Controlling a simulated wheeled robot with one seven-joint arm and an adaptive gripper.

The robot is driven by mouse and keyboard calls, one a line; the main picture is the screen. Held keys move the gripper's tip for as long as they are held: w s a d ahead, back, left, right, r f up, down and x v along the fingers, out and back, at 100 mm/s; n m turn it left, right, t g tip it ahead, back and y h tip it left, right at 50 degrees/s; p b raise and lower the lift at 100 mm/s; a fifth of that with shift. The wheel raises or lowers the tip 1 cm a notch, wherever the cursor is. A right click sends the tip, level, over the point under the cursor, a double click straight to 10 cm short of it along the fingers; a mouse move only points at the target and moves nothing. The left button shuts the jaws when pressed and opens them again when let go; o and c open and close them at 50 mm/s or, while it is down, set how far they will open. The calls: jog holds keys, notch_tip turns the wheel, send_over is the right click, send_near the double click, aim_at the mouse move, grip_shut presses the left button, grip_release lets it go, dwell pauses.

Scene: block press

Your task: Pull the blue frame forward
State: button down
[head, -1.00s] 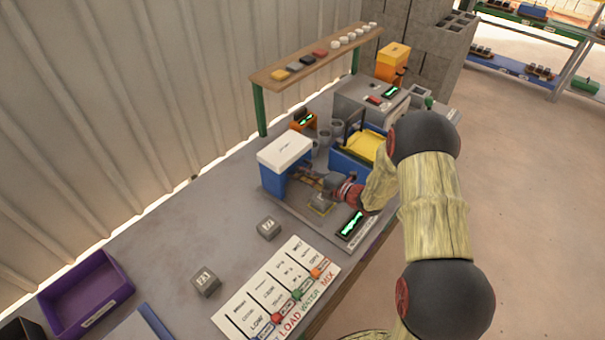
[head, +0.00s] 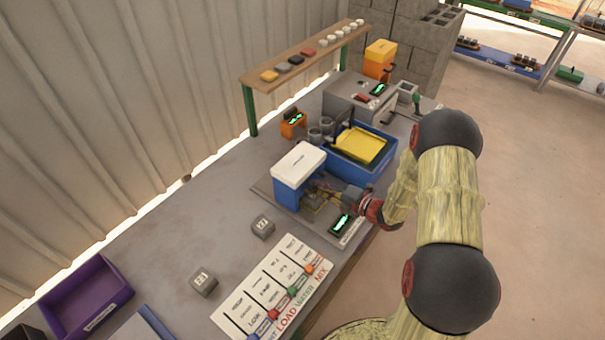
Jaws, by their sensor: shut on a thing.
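The blue frame (head: 287,193) with a white top (head: 299,159) stands upright on a grey base plate (head: 264,190) on the bench. My gripper (head: 316,189) reaches in from the right and is shut on the front side of the blue frame. The exact spot of the grip is small and partly hidden by the fingers. A small square pad on the plate lies just below the fingers. A green-lit display (head: 341,222) is at the plate's front right.
A blue bin with a yellow tray (head: 361,145) stands close behind the frame. Two grey blocks (head: 262,226) (head: 203,282) and a labelled slider board (head: 272,289) lie in front. A purple bin (head: 88,297) is at the left. The bench's left middle is clear.

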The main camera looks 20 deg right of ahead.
jog(key=f+p+v, duration=0.1)
jog(key=v, duration=0.5)
jog(key=shift+s+d+f+p, duration=0.25)
jog(key=shift+s+p, duration=0.1)
jog(key=shift+s, duration=0.15)
jog(key=c, duration=2.2)
grip_release()
jog(key=shift+s+d+r, duration=0.1)
jog(key=shift+s+d, duration=0.1)
jog(key=shift+c, duration=0.2)
jog(key=shift+w, duration=0.1)
jog(key=v, duration=1.2)
